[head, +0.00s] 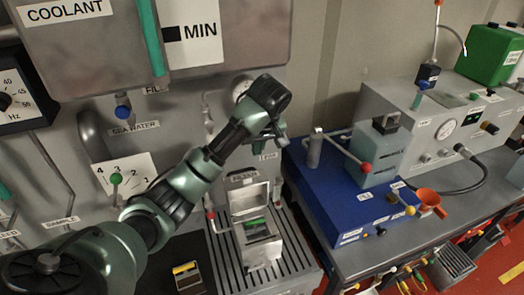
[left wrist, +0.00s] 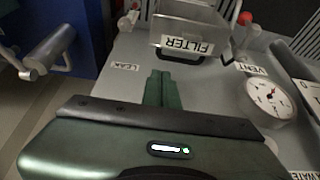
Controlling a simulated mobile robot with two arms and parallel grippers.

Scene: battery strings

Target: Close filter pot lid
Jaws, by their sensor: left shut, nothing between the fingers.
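The filter pot (head: 262,248) is a grey metal box on the slatted tray below the panel, with something green inside. Its lid (head: 250,198) stands raised at the back, so the pot is open. My left gripper (head: 280,140) is above and behind the lid, near the panel, and apart from it. In the left wrist view the closed green fingers (left wrist: 163,85) point toward the upside-down FILTER label (left wrist: 187,45) and the pot's grey top part. The fingers are shut and empty. My right gripper is not in view.
A red-knobbed lever (head: 210,216) stands left of the pot. A blue unit (head: 335,205) with a clear tank (head: 377,155) is at the right. A round gauge (left wrist: 271,103) is close to my left gripper. A small box (head: 187,275) lies left of the slatted tray (head: 222,262).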

